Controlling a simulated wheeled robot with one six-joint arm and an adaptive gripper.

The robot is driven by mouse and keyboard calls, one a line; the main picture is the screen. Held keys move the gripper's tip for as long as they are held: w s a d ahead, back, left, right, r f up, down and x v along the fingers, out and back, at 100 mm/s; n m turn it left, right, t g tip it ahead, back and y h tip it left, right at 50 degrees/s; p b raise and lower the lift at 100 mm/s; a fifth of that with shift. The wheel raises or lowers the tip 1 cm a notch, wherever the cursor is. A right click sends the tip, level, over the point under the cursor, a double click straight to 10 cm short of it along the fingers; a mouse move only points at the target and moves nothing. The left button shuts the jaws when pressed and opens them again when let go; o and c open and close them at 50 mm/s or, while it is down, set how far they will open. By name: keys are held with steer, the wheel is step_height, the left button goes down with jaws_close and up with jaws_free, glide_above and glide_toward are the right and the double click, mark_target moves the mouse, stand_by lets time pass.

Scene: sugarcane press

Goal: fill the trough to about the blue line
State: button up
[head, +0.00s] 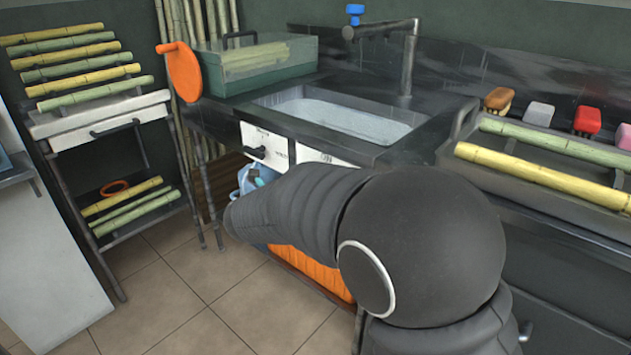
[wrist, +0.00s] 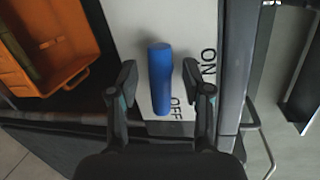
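The trough (head: 345,118) is a sink basin set in the dark counter, with pale, watery-looking content. I cannot make out a blue line in it. A tap (head: 405,55) with a blue knob (head: 355,10) stands behind it; no stream shows. In the wrist view, a blue cylindrical handle (wrist: 161,85) stands on a white panel (wrist: 130,20) marked ON and OFF, its lower end near OFF. My gripper (wrist: 159,78) is open, one finger on each side of the handle, with gaps on both sides. In the head view my arm hides most of the gripper and the handle.
An orange crate (wrist: 50,50) lies left of the panel in the wrist view. A green box (head: 260,68) and an orange disc (head: 184,70) are left of the trough. A tray with cane (head: 540,175) and several brushes (head: 538,114) are right. Floor at left is clear.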

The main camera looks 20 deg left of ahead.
steer(key=v, duration=1.2)
